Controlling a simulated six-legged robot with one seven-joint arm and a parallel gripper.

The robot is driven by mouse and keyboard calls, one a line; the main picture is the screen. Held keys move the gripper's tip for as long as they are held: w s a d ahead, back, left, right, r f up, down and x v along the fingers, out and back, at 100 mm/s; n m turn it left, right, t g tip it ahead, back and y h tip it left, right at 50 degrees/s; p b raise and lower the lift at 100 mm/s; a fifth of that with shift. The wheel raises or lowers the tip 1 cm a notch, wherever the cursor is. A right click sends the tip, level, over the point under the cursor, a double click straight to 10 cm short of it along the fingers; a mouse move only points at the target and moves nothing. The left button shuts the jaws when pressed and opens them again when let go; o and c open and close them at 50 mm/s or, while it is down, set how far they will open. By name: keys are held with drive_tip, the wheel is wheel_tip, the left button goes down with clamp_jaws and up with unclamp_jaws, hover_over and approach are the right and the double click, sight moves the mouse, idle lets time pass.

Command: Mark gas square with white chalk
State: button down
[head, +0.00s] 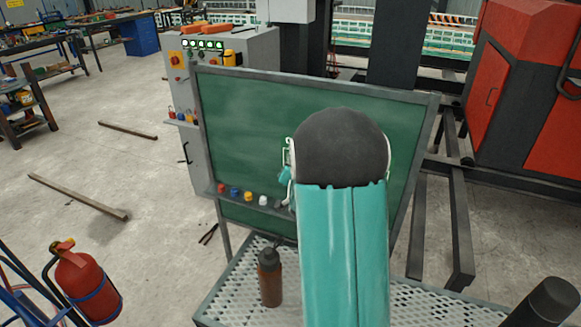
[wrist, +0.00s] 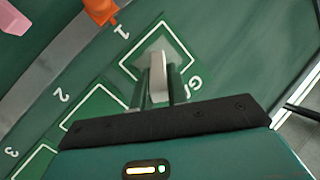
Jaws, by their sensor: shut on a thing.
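The green chalkboard (head: 245,125) stands in front of me in the head view. In the wrist view, a white-outlined square (wrist: 184,50) lies beside a "1" and letters starting with "G", the rest hidden. My gripper (wrist: 158,92) is shut on a white chalk (wrist: 157,72), whose tip is over this square. A pale grey-white patch shows inside the square around the tip; I cannot tell whether the chalk touches the board. More outlined squares sit beside "2" and "3". In the head view my own arm hides most of the gripper and squares.
The board's ledge (head: 247,205) holds several coloured pieces, including a white one (head: 263,200). A brown bottle (head: 270,278) stands on the perforated metal table (head: 235,290) below. A control cabinet (head: 255,55) is behind, a fire extinguisher (head: 85,285) at left.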

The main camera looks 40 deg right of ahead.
drive_tip(key=s+d, duration=0.2)
drive_tip(key=s, duration=0.1)
idle(0.4)
drive_tip(key=w+a, duration=0.1)
drive_tip(key=w, duration=0.1)
drive_tip(key=w+a+r, duration=0.1)
drive_tip(key=w, duration=0.1)
drive_tip(key=w+a, duration=0.1)
drive_tip(key=w, duration=0.1)
drive_tip(key=shift+a+r, duration=0.15)
drive_tip(key=shift+a, duration=0.1)
drive_tip(key=shift+s+d, duration=1.85)
drive_tip(key=shift+s, duration=1.3)
drive_tip(key=shift+w+a, duration=0.6)
drive_tip(key=shift+w, duration=0.45)
drive_tip(key=shift+w+a, duration=0.6)
drive_tip(key=shift+w, duration=0.45)
drive_tip(key=shift+w+a, duration=0.6)
drive_tip(key=shift+w, duration=0.45)
drive_tip(key=shift+r, duration=0.1)
